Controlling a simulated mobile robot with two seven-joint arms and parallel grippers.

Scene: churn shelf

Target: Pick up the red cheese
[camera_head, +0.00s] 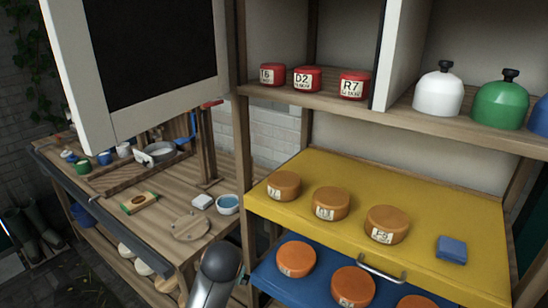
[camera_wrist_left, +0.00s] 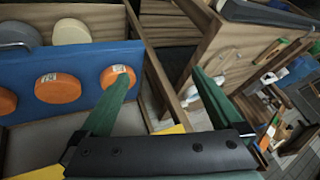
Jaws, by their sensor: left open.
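Three red cheeses with white labels stand in a row on the upper wooden shelf in the head view: T6 (camera_head: 272,74), D2 (camera_head: 307,79) and R7 (camera_head: 354,85). None of them shows in the left wrist view. My left gripper (camera_wrist_left: 158,76) is open, with its two green fingers spread apart and nothing held between them. Its left finger overlaps the edge of an orange cheese (camera_wrist_left: 118,74) in the picture; I cannot tell whether they touch. In the head view a grey part of my left arm rises at the bottom, below the red cheeses. My right gripper is not in view.
Orange cheeses stand on the yellow shelf (camera_head: 430,207) beside a blue block (camera_head: 451,249), and others on the blue shelf (camera_head: 320,291). White (camera_head: 438,92) and green (camera_head: 501,102) domes share the upper level, past a white divider (camera_head: 402,50). A cluttered workbench (camera_head: 150,225) stands left.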

